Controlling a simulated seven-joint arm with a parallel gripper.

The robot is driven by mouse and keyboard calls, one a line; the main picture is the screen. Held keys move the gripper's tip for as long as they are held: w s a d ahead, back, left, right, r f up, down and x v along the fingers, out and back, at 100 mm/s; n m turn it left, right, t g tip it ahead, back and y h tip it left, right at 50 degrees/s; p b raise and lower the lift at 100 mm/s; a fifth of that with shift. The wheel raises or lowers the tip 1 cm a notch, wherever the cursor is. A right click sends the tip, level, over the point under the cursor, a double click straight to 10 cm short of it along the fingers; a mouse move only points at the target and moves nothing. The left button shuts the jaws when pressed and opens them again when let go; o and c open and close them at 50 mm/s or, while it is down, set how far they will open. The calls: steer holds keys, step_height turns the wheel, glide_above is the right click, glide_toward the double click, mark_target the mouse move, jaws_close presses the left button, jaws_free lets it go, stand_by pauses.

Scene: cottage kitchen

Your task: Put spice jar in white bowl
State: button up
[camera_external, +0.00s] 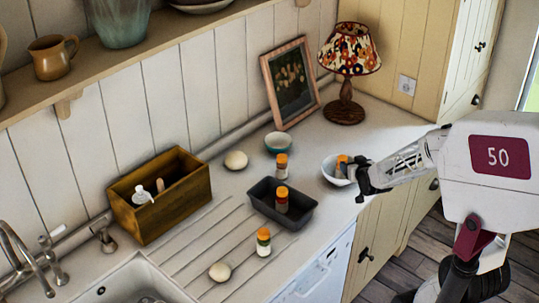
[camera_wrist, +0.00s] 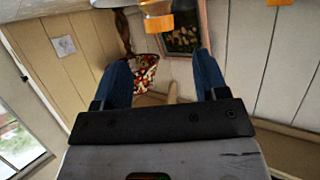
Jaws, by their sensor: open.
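A spice jar with an orange cap (camera_external: 342,161) shows at the white bowl (camera_external: 328,171) in the external view. It seems to stand inside the bowl, but my gripper partly hides it. My gripper (camera_external: 357,174) is at the bowl's right side, close to the jar. In the wrist view my gripper (camera_wrist: 160,62) has its two blue fingers wide apart with nothing between them. An orange-capped jar (camera_wrist: 158,20) shows upside down at the top edge there, beyond the fingertips; its far end is cut off. Whether a finger touches the jar or bowl I cannot tell.
Similar jars stand behind the black tray (camera_external: 262,208), in the tray (camera_external: 282,203), and on the drainboard (camera_external: 263,245). A teal bowl (camera_external: 278,144), lamp (camera_external: 345,110), picture frame (camera_external: 268,83) and wooden box (camera_external: 150,218) stand toward the wall. Two pale round objects lie on the counter.

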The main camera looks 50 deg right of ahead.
steer(key=shift+v, duration=1.3)
steer(key=s+a+r+n+g+y, duration=0.2)
steer(key=a+y, duration=0.1)
steer(key=a, duration=0.5)
steer(key=s+a+r+n+g+y, duration=0.1)
steer(key=a+g+y, duration=0.1)
steer(key=a, duration=0.6)
steer(key=s+a+r+n+g+y, duration=0.1)
steer(key=s+a+r+g, duration=0.1)
steer(key=s+a, duration=0.3)
steer(key=s+a+r+n+g+y, duration=0.1)
steer(key=s+a+r+n+g, duration=0.1)
steer(key=s+a, duration=0.4)
steer(key=shift+s+a+r+g, duration=0.25)
steer(key=shift+s+g, duration=0.15)
steer(key=shift+s, duration=0.7)
